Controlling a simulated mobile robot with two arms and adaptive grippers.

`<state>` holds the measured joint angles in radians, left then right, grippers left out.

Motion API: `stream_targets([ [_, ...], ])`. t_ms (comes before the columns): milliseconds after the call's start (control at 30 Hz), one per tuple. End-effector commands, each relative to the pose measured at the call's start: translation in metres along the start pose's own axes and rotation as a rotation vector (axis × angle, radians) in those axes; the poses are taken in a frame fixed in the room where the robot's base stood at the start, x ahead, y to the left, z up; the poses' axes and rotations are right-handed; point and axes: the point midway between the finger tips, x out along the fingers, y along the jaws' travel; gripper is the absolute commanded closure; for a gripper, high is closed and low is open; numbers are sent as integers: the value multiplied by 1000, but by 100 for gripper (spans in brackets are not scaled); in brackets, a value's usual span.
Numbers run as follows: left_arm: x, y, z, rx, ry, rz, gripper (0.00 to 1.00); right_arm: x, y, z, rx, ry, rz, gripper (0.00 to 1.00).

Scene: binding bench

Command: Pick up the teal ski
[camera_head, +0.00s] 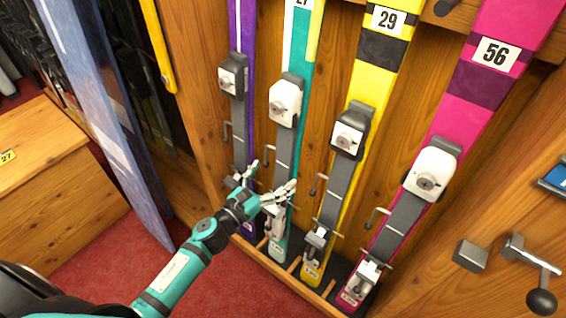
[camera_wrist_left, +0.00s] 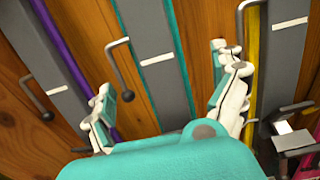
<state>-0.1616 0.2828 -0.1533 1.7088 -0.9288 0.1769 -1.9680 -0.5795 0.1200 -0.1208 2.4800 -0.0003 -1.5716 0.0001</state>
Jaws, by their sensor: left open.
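The teal ski (camera_head: 298,62) stands upright in the rack, between a purple ski and a yellow ski. It has a white stripe, a partly cut-off number 27 label and a grey binding with a white toe piece. In the left wrist view the teal ski (camera_wrist_left: 177,45) runs up between my fingers, with its grey binding plate along it. My left gripper (camera_head: 270,182) is open in front of the lower part of the teal ski's binding. Its two fingers (camera_wrist_left: 165,100) are spread to either side of the ski in the wrist view. My right gripper is not in view.
The purple ski (camera_head: 241,30) is close on the left; the yellow ski (camera_head: 372,85) and pink ski (camera_head: 464,115) stand on the right. Small metal hooks (camera_wrist_left: 119,65) stick out between skis. A wooden box (camera_head: 60,190) is at left; a crank handle (camera_head: 532,262) is at lower right.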

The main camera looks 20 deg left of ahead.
Motion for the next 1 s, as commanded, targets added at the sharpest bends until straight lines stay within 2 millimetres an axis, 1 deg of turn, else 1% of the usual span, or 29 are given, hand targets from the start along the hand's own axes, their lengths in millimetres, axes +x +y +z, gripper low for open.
stream_targets([
  [100, 16, 1, -1, 1, -3, -1, 5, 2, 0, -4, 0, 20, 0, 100],
  [200, 32, 2, -3, 1, -2, 1, 5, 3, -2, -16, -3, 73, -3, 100],
  [300, 44, 1, -3, -1, -2, 0, 5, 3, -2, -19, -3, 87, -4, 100],
  [400, 49, 1, -3, -1, -1, 0, 5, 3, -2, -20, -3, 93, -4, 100],
  [600, 50, 1, -3, -1, 0, 0, 5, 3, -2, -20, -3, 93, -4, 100],
  [633, 50, 1, -3, -1, 0, 0, 6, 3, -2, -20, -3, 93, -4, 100],
  [1000, 49, 1, -3, 0, -1, 0, 54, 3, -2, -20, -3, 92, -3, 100],
])
